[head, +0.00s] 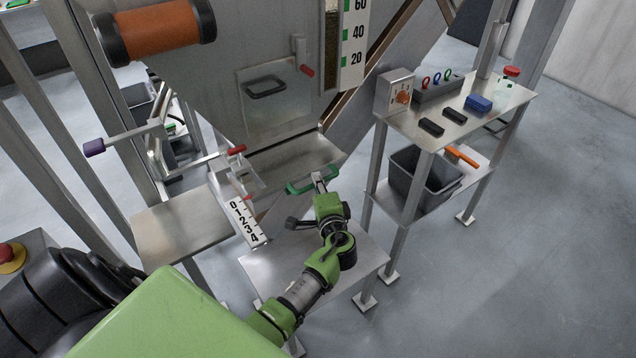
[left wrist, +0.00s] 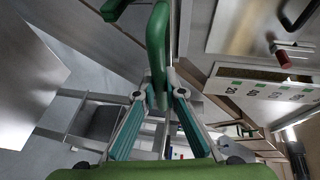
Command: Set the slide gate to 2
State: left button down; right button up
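The slide gate's green handle (head: 297,188) sits at the front of the metal chute mouth. A white scale plate (head: 246,222) marked 0 to 4 slopes beside it on the left. A small red mark (head: 248,197) shows near the 0 end; I cannot read the setting exactly. My left gripper (head: 320,179) is at the right part of the handle. In the left wrist view the handle (left wrist: 157,45) runs down between the two fingertips of my left gripper (left wrist: 163,93). The fingers lie close on both sides, but contact is unclear. My right gripper is out of view.
A metal plate (head: 285,268) lies below the gate. On the right, a stand (head: 470,122) carries a control box (head: 396,92), dark blocks and a blue block, with a dark bin (head: 423,178) below. A red-tipped lever (head: 237,150) is left of the chute. Floor at right is free.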

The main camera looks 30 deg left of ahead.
pick_arm(q)
jog(key=s+d+b, duration=0.1)
jog(key=s+d, duration=0.1)
jog(key=d, duration=0.3)
jog(key=shift+s+d+b, duration=0.15)
jog(key=shift+d+b, duration=0.15)
jog(key=c, duration=2.1)
grip_release()
jog(key=v, duration=0.7)
jog(key=shift+s+d+r, duration=0.1)
jog(key=shift+s+d, duration=0.05)
jog(key=shift+s, duration=0.05)
